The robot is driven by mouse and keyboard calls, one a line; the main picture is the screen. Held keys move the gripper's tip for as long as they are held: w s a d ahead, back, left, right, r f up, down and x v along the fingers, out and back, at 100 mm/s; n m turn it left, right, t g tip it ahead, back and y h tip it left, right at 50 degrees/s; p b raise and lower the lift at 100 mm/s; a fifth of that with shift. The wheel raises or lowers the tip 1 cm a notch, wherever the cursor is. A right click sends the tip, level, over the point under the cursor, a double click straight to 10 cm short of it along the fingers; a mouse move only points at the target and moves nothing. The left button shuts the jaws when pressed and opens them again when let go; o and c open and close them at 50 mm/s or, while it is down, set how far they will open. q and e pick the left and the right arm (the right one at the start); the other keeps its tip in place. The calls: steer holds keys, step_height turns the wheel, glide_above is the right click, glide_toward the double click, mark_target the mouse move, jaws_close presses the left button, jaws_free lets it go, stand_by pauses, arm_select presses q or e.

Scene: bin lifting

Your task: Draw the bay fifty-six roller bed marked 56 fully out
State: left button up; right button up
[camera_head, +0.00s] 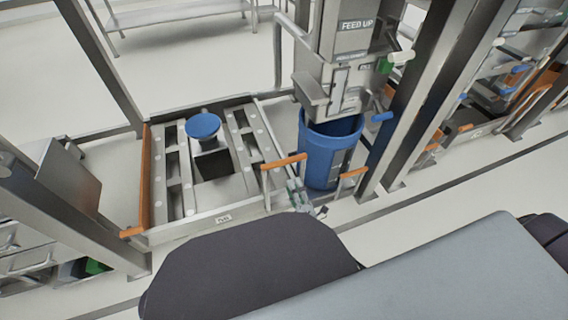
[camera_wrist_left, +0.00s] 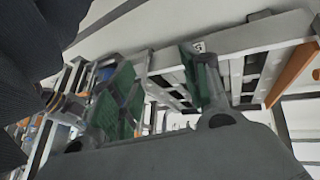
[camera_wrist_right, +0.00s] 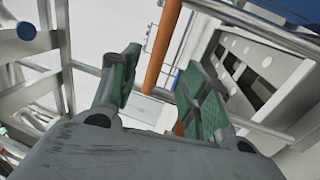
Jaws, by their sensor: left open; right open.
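The roller bed (camera_head: 165,232) is a steel frame with roller strips, left of centre in the head view. The small label (camera_head: 223,218) on its front edge is too small to read. It has an orange bar (camera_head: 146,180) on its left and an orange handle (camera_head: 285,161) at its right. In the right wrist view an orange bar (camera_wrist_right: 163,45) runs down between the open green-padded fingers (camera_wrist_right: 160,85); contact cannot be told. My left gripper (camera_wrist_left: 165,90) is open and empty, with the bed's label (camera_wrist_left: 199,47) beyond.
A blue bin (camera_head: 318,165) stands right of the bed under a steel machine marked FEED UP (camera_head: 355,25). A blue round disc (camera_head: 203,126) sits above the bed's middle. Steel posts (camera_head: 395,120) flank the bay. Pale floor lies in front, partly hidden by my arm.

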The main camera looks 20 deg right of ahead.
mark_target(284, 162)
arm_select(q)
steer(key=shift+t+h, duration=0.3)
steer(key=shift+t, duration=0.2)
steer(key=shift+w+d+f+b, duration=0.1)
steer(key=shift+d+f+b, duration=0.15)
steer(key=shift+f+b, duration=0.9)
steer(key=shift+w+d+f+b, duration=0.1)
steer(key=shift+d+f+b, duration=0.1)
steer(key=shift+f+b, duration=0.95)
arm_select(e)
steer(key=shift+w+a+r+p, duration=0.1)
steer(key=shift+w+r, duration=0.25)
steer(key=shift+w, duration=1.55)
steer(key=shift+w+a+r+p, duration=0.1)
steer(key=shift+w+r, duration=0.3)
steer(key=shift+w, duration=1.55)
steer(key=shift+w+r+p, duration=0.1)
steer(key=shift+w+r, duration=0.25)
steer(key=shift+w, duration=1.55)
arm_select(q)
steer(key=shift+f, duration=0.3)
arm_select(e)
steer(key=shift+c, duration=0.2)
jaws_close()
